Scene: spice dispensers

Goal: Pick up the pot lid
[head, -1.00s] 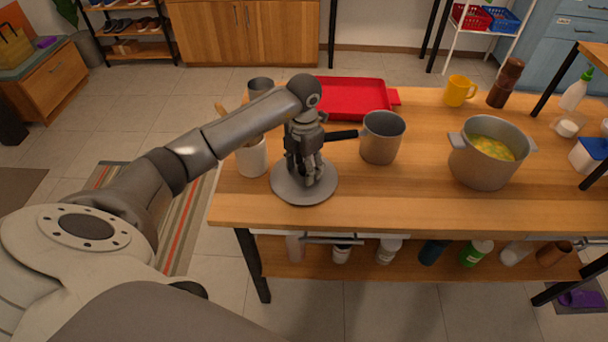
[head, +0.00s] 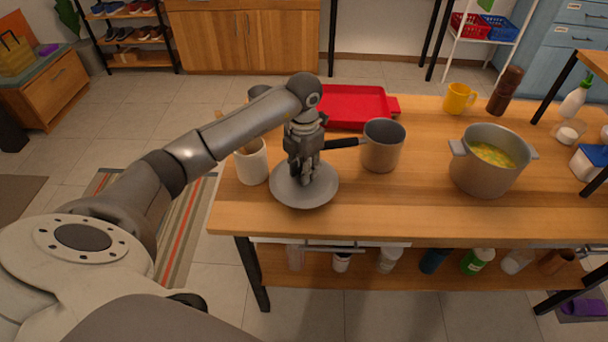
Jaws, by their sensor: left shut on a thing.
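The grey round pot lid (head: 309,198) is at the left part of the wooden table, in the head view. My left gripper (head: 304,178) points down over its middle and is shut on it; the fingers cover the lid's knob. Whether the lid touches the tabletop or hangs just above it, I cannot tell. The open grey pot (head: 474,174) with yellow-green food inside stands on the right part of the table. My right gripper does not show.
Close by the lid are a saucepan (head: 382,150) with a black handle, a white utensil holder (head: 252,164) and a red tray (head: 350,106). A yellow mug (head: 458,99) and a brown grinder (head: 505,90) stand behind the pot. The table's front strip (head: 400,214) is clear.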

